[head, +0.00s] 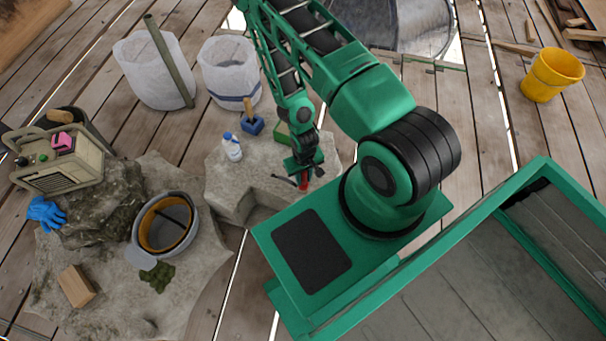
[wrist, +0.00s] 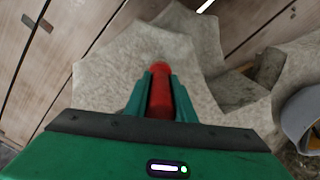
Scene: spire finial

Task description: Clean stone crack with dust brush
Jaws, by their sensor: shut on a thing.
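My gripper (head: 304,170) is low over the pale stone block (head: 228,185) in the head view. In the wrist view my gripper (wrist: 161,82) is shut on a red, rounded, handle-like object (wrist: 160,95), which points away over the stone (wrist: 110,75). In the head view only a small red part of it shows below the fingers, with a dark piece beside it; whether it is the dust brush I cannot tell. A blue tool with a wooden handle (head: 252,124) stands on the stone's far edge. No clear crack shows; the stone has a notched, broken edge.
A white bottle with a blue cap (head: 232,147) and a green block (head: 284,132) are on the stone. White sacks (head: 153,70) stand behind; a yellow bucket (head: 551,74) is far right.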

